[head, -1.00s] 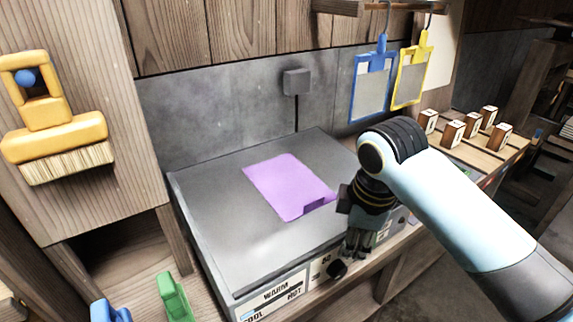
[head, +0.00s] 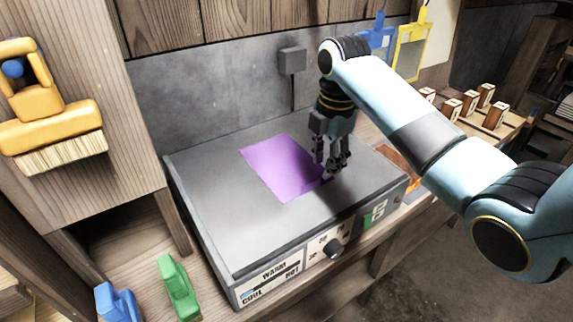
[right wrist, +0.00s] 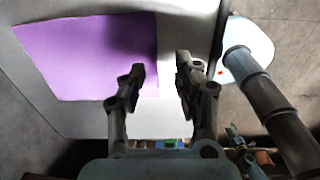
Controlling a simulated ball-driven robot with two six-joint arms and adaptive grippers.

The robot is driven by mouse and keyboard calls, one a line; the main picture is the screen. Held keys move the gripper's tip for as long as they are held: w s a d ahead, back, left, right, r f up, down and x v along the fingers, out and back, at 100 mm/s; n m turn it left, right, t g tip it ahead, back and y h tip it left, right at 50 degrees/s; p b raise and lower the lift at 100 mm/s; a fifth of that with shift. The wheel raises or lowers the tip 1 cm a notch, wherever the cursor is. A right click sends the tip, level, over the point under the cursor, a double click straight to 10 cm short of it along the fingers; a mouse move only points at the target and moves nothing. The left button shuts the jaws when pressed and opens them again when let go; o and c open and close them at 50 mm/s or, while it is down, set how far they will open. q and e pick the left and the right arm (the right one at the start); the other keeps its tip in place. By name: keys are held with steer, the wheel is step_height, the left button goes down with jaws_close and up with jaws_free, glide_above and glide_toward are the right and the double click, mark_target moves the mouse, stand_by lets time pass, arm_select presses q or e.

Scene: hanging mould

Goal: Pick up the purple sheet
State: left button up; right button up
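The purple sheet (head: 280,165) lies flat on the grey top of the hot plate. It also shows at the upper left of the right wrist view (right wrist: 85,52). The left finger overlaps the sheet in the picture, and the sheet's edge shows between the fingers. I cannot tell if they touch it. My left gripper is not in view.
The hot plate (head: 215,222) has a dial (head: 333,249) in front. Blue (head: 117,302) and green (head: 178,287) pieces stand at the lower left. A brush (head: 52,135) hangs on the left panel. Blue (head: 376,38) and yellow (head: 413,50) holders hang behind my arm. Several wooden blocks stand right.

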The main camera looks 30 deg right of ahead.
mark_target(320, 178)
steer(key=shift+w+a+f+p, duration=0.1)
steer(key=shift+w+f+p, duration=0.15)
steer(key=shift+f, duration=1.15)
steer(key=shift+w+f+p, duration=0.1)
steer(key=shift+w+f, duration=0.15)
steer(key=shift+f, duration=1.1)
jaws_close()
